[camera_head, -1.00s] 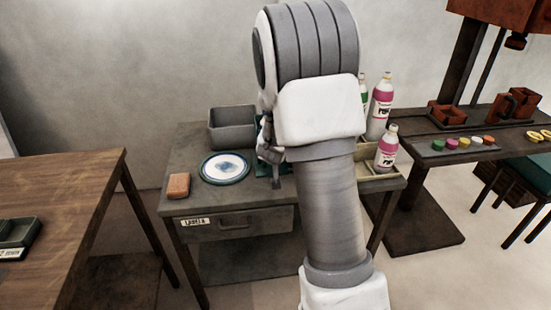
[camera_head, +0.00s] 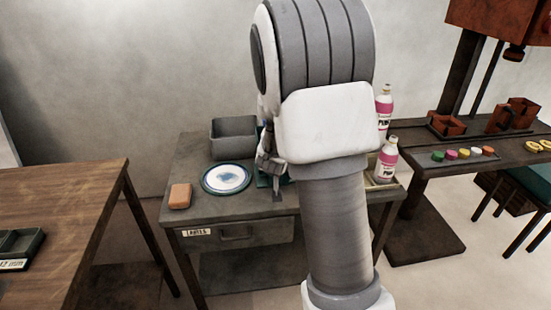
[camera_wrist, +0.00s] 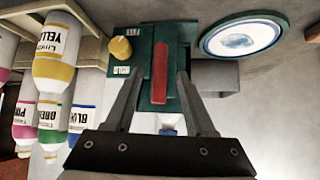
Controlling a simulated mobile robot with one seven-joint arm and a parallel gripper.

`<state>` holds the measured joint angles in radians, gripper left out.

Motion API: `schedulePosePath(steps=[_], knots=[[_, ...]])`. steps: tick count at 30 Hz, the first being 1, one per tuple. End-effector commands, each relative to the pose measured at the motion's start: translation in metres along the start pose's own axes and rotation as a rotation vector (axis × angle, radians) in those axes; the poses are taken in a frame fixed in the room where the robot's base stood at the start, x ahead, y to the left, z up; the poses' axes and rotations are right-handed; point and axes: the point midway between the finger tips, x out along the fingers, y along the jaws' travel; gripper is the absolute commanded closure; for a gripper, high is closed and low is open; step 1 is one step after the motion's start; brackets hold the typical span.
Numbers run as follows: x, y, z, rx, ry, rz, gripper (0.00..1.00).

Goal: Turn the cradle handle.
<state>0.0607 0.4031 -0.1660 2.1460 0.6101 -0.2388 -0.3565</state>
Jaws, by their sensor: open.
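The cradle is a dark green block (camera_wrist: 178,57) in the wrist view, with a flat red bar (camera_wrist: 159,72) that looks like its handle and a yellow knob (camera_wrist: 121,48) beside it. In the head view only a bit of the green block (camera_head: 264,181) shows, mostly hidden by my arm. My gripper (camera_wrist: 158,88) is open, its two fingers on either side of the red bar's near end. I cannot tell how far the fingertips are from it or whether they touch. My gripper also shows in the head view (camera_head: 277,193), low over the table.
On the table (camera_head: 225,208) are a round plate (camera_head: 227,178), an orange block (camera_head: 180,196) and a grey bin (camera_head: 233,137). Paint bottles (camera_head: 387,160) stand to the right, several also in the wrist view (camera_wrist: 56,52). A wooden table (camera_head: 60,200) is at left.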

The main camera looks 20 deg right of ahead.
Motion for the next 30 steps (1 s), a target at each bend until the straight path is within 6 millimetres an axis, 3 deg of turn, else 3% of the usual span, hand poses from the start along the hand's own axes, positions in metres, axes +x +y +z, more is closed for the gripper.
schedulePosePath(steps=[1, 6, 13, 19, 30], knots=[[-0.018, -0.001, -0.005, -0.001, 0.002, -0.003, 0.45], [-0.062, -0.001, -0.006, 0.000, 0.002, -0.003, 0.45], [-0.108, -0.001, -0.004, 0.000, 0.001, -0.002, 0.45], [-0.127, 0.000, -0.002, 0.001, 0.001, -0.001, 0.45], [-0.131, 0.000, -0.001, 0.000, 0.001, 0.000, 0.45]])
